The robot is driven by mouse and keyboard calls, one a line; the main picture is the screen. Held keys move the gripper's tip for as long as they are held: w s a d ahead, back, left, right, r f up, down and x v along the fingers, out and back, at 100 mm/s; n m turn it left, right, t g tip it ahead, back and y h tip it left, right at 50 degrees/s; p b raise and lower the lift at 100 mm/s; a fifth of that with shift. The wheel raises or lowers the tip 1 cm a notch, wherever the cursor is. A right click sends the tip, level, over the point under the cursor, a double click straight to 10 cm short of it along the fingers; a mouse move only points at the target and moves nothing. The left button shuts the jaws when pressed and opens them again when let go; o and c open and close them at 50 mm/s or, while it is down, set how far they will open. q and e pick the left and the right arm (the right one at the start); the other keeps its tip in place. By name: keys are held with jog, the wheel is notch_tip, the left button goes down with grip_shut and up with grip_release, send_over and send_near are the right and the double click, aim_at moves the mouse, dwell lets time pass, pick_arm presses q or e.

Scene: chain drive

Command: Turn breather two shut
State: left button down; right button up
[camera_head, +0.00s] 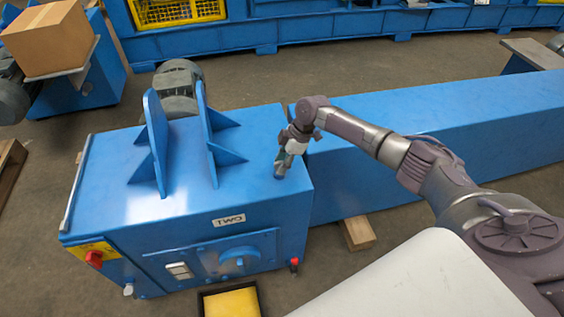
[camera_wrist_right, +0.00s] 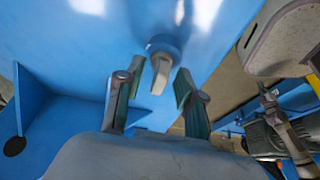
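Breather two shows in the right wrist view as a small round blue fitting with a pale, flat tab (camera_wrist_right: 160,75) on the blue surface. The blue housing (camera_head: 240,185) bears the label TWO (camera_head: 229,220) in the head view. My right gripper (camera_head: 281,168) is over the right end of the housing's top, fingers pointing down. In the right wrist view the gripper (camera_wrist_right: 160,81) is open, one finger on each side of the tab, with visible gaps. I cannot tell how far the fingertips reach past it. In the head view the gripper seems to hide the breather. My left gripper is not in view.
Two upright blue brackets (camera_head: 158,140) stand on the housing, left of my right gripper. A long blue beam (camera_head: 430,130) extends right, under my right arm. The housing front has a dial (camera_head: 239,260) and a red knob (camera_head: 93,258).

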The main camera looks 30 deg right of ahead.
grip_shut()
jog(key=shift+r, duration=0.1)
